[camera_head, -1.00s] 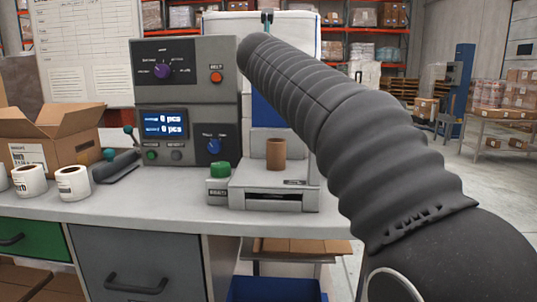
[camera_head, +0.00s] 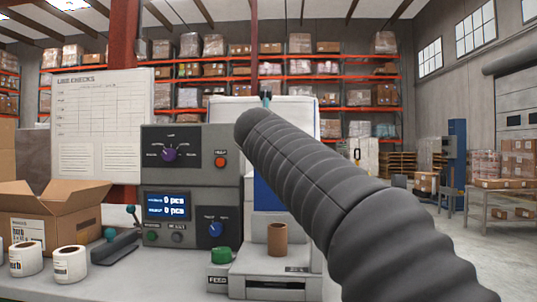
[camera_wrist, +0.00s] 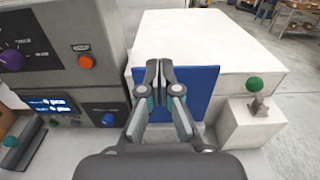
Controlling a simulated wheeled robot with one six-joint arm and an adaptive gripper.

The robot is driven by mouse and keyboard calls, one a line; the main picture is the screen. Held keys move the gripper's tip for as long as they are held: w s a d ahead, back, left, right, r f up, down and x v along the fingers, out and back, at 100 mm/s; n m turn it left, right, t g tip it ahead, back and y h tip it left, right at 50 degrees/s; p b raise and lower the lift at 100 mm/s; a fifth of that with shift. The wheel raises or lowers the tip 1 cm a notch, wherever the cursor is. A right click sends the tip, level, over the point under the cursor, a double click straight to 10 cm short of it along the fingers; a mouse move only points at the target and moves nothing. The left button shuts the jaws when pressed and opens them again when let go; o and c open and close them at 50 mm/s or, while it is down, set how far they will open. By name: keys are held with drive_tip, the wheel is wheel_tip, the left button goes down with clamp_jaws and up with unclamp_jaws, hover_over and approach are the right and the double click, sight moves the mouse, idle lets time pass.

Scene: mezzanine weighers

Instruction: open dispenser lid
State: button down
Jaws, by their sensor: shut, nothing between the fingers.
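A white box-shaped unit (camera_wrist: 215,40) with a blue front panel (camera_wrist: 206,82) stands right of the grey control unit; I take it for the dispenser. Its upper part also shows in the head view (camera_head: 290,110), partly behind my arm. I cannot tell which part is its lid. My gripper (camera_wrist: 159,68) is shut and empty, its fingertips in front of the blue panel in the wrist view. I cannot tell whether they touch it.
The grey control unit (camera_head: 190,140) stands close on the left. A low white unit with a brown core (camera_head: 277,240) and a green feed button (camera_head: 221,255) is in front. An open carton (camera_head: 50,215) and label rolls stand left.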

wheel_tip(320, 180, up, 7)
drive_tip(key=s, duration=0.2)
drive_tip(key=shift+f, duration=0.2)
drive_tip(key=shift+d, duration=0.1)
